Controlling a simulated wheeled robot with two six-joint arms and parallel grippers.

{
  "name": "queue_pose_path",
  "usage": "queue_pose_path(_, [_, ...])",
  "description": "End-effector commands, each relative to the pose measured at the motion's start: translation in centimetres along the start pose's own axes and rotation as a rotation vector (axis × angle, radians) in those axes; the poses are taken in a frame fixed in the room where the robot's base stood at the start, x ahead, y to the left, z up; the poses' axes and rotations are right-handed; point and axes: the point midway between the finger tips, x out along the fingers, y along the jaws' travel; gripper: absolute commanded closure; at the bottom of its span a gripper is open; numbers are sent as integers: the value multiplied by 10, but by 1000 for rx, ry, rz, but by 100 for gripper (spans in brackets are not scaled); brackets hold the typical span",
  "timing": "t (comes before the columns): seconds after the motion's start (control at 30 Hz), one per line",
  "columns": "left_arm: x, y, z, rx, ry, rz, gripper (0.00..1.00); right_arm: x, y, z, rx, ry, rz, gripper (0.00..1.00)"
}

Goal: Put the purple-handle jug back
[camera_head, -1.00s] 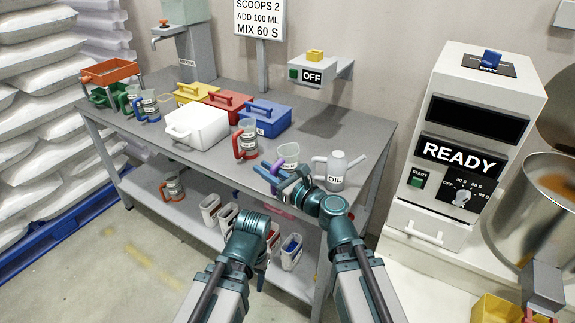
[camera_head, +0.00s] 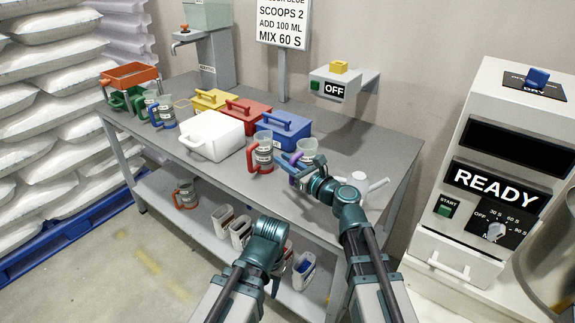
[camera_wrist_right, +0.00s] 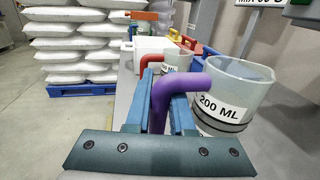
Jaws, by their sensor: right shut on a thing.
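The clear jug with the purple handle (camera_head: 308,147) is over the grey table, near its front and to the right of the red-handled jug (camera_head: 262,152). In the right wrist view the jug (camera_wrist_right: 232,95) stands about upright and is labelled 200 ML. My right gripper (camera_head: 291,169) is shut on its purple handle, and the handle (camera_wrist_right: 165,105) shows between the two blue fingers. I cannot tell whether the jug's base touches the table.
Blue (camera_head: 284,133), red (camera_head: 246,118) and yellow (camera_head: 214,101) lidded boxes and a white box (camera_head: 213,137) stand behind and left. Several small jugs stand further left.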

Motion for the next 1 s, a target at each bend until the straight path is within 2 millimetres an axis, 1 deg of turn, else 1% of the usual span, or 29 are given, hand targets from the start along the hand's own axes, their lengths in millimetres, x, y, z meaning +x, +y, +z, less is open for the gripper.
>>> queue_pose_path(0.2, [3, 0, 0, 0, 0, 0, 50, 20, -15, -3, 0, 0, 0, 100])
queue_pose_path(0.3, [25, 2, -2, 0, 0, 0, 50, 16, -11, -25, 0, 0, 1, 100])
queue_pose_path(0.4, [35, 3, -2, 0, 0, 0, 50, 16, -10, -35, 0, 0, 1, 100])
queue_pose_path(0.7, [33, 3, -2, 0, 0, 0, 50, 16, -10, -33, 0, 0, 1, 100])
queue_pose_path(0.87, [38, 4, -2, 0, 0, 0, 50, 16, -10, -38, 0, 0, 1, 100])
queue_pose_path(0.9, [36, 3, -2, 0, 0, 0, 50, 16, -10, -36, 0, 0, 1, 72])
queue_pose_path(0.97, [36, 3, -2, 0, 0, 0, 50, 16, -10, -36, 0, 0, 1, 61])
queue_pose_path(1.0, [36, 4, -2, 0, 0, 0, 50, 16, -10, -36, 0, 0, 1, 54])
